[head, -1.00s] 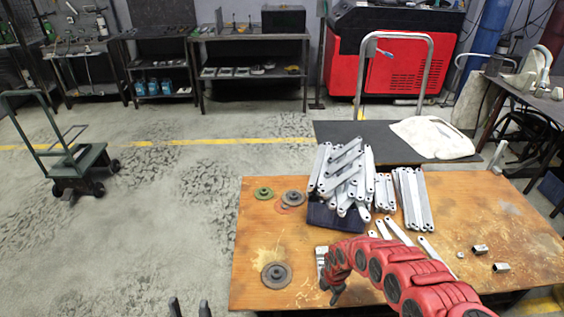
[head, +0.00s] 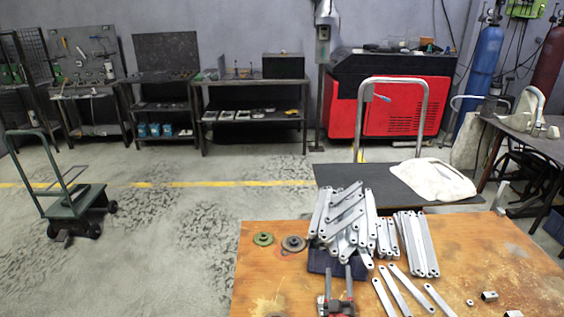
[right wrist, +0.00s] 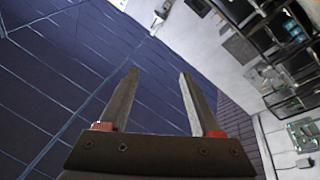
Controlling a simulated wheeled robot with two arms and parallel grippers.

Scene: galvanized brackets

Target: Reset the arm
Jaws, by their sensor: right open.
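My right gripper (head: 338,274) is at the bottom of the head view, pointing up, in front of the bracket pile. Its fingers are apart with nothing between them. The right wrist view shows the same open, empty fingers (right wrist: 160,78) against a dark blue panelled surface. A pile of grey metal brackets (head: 343,217) sits on a dark blue bin (head: 322,262) on the wooden table (head: 480,255). My left gripper is not in view.
More brackets (head: 415,245) stand right of the pile, and several loose ones (head: 395,287) lie in front. A green disc (head: 263,239) and a grey disc (head: 293,244) lie to the left. Small metal pieces (head: 489,296) lie at right. A white cloth (head: 434,178) is behind.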

